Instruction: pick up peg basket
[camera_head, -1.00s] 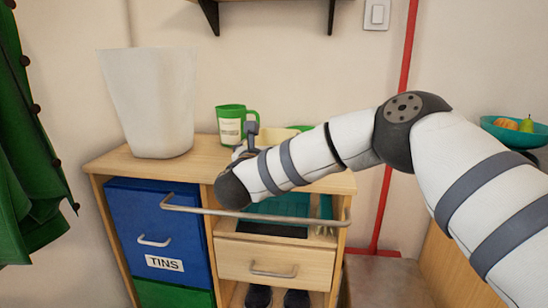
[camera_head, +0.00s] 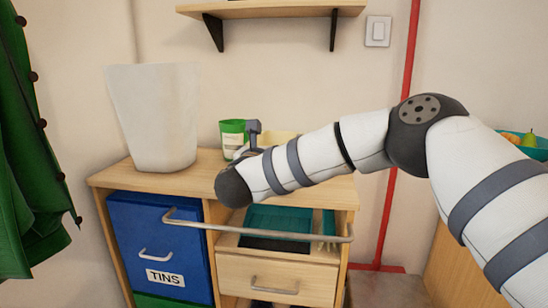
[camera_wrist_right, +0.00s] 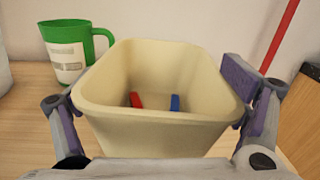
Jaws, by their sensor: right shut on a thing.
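The peg basket is a cream, open-topped tub (camera_wrist_right: 160,125) that fills the middle of the right wrist view. A red peg and a blue peg show inside it. My right gripper (camera_wrist_right: 158,100) is shut on the basket, with a finger on each side. In the head view, only a little of the basket (camera_head: 280,139) shows above my right arm, and the gripper's fingers are mostly hidden. I cannot tell whether its base touches the wooden top. My left gripper is not in view.
A green mug (camera_head: 233,136) with a pale label stands left of the basket. A tall white bin (camera_head: 155,115) stands farther left on the cabinet top (camera_head: 135,178). A metal rail (camera_head: 275,230) crosses the cabinet front. A shelf (camera_head: 270,9) hangs above.

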